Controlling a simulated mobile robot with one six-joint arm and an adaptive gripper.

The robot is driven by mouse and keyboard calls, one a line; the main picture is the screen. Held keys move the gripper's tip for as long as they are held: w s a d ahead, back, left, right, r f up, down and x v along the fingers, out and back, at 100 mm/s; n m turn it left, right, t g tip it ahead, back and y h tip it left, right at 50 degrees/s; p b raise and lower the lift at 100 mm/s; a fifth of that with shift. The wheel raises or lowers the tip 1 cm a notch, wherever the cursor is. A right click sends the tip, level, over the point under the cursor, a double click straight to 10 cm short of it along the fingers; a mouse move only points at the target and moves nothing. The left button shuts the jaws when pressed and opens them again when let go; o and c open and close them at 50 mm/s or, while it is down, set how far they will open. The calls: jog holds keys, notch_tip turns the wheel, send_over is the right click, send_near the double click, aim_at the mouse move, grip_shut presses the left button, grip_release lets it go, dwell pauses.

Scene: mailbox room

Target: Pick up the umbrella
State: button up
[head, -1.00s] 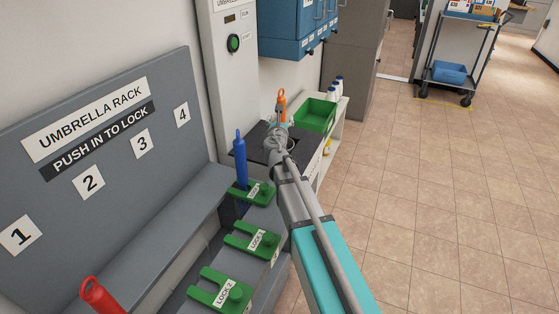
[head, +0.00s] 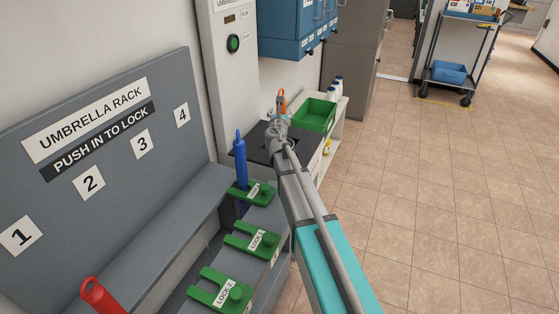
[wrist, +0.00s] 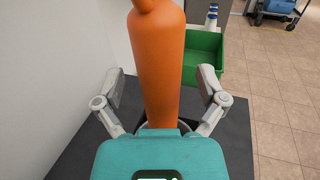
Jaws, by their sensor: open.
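An orange umbrella (wrist: 158,62) stands upright in the wrist view, between the two fingers of my gripper (wrist: 163,88). The fingers are spread, with a gap on each side, and I see no contact. The umbrella's lower end is hidden behind the gripper's teal body. In the head view only the orange upper part (head: 282,97) shows beyond my gripper (head: 279,117). A blue umbrella (head: 240,160) stands in the rack by a green lock. A red umbrella (head: 98,294) shows at the lower left, partly cut off.
The grey umbrella rack (head: 60,190) with green locks (head: 220,290) lies left of my arm. A green bin (head: 315,114) and white bottles (head: 337,87) stand just beyond the gripper. Blue cabinets (head: 285,30) hang above. The tiled floor (head: 450,200) at right is clear.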

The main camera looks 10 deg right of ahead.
grip_shut()
dwell(0.5)
jog(key=shift+r, duration=0.15)
notch_tip(320, 180, up, 18)
jog(key=p, duration=1.8)
